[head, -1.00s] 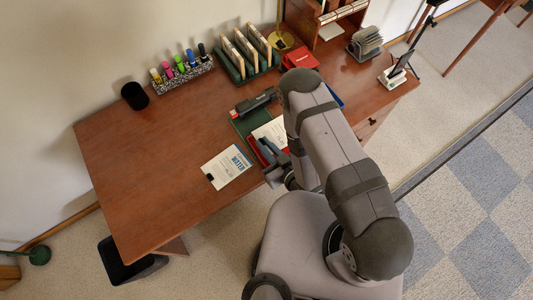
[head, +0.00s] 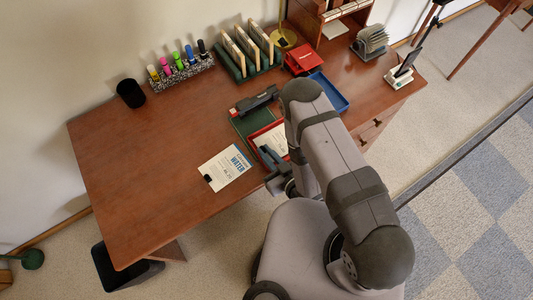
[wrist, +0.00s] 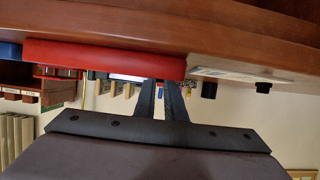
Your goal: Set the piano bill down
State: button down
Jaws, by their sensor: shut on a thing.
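The piano bill appears to be the white sheet (head: 277,137) over the red tray (head: 252,140) in the head view; its print is not readable and my arm covers its right part. My gripper (head: 266,153) is at the tray's near edge, its fingers close together on the sheet's near end. In the wrist view my fingertips (wrist: 164,83) are right by the tray's red edge (wrist: 100,55), with a thin pale strip of the sheet (wrist: 125,77) beside them. The exact grip is hidden, and I cannot tell whether the sheet touches the tray floor.
A water bill (head: 228,168) with a black clip lies left of the tray. A blue tray (head: 330,92) is to the right.

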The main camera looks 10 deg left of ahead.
jog(key=shift+f, duration=0.15)
jog(key=c, duration=1.8)
grip_release()
